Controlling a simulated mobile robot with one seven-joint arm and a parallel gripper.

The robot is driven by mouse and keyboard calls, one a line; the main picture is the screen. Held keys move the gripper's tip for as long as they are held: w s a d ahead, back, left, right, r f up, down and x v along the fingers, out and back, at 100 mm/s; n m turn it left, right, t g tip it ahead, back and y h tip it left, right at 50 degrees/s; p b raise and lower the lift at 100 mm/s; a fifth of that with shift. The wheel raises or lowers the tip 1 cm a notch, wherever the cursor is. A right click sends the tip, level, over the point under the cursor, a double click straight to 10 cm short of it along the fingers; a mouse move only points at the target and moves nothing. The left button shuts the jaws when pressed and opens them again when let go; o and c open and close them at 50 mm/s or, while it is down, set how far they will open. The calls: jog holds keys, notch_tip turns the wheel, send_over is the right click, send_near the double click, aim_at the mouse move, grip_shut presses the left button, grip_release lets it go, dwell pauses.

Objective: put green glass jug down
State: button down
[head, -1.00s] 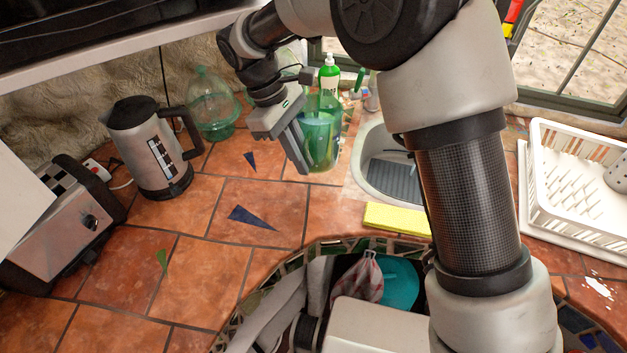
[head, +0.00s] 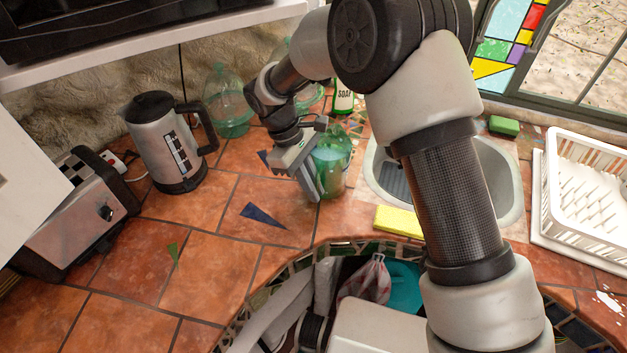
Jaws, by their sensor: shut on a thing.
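The green glass jug (head: 333,160) is in the head view, on the tiled counter's left side of the sink. It looks upright and see-through green. My gripper (head: 312,188) points down at its left side and is shut on it. The arm hides part of its top and left side. I cannot tell whether its base touches the counter (head: 215,260) or hangs just above it.
A large green glass bottle (head: 229,105) and a kettle (head: 168,145) stand to the left. A soap bottle (head: 344,100) is behind the jug. A yellow sponge (head: 397,221) lies by the sink (head: 500,180). Bare tiles lie front left.

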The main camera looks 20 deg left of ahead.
jog(key=shift+r, duration=0.1)
jog(key=c, duration=1.9)
grip_release()
jog(key=shift+f, duration=0.2)
jog(key=shift+o, duration=0.2)
jog(key=shift+r, duration=0.25)
jog(key=v, duration=0.7)
jog(key=shift+r+b, duration=0.2)
jog(key=shift+b, duration=0.1)
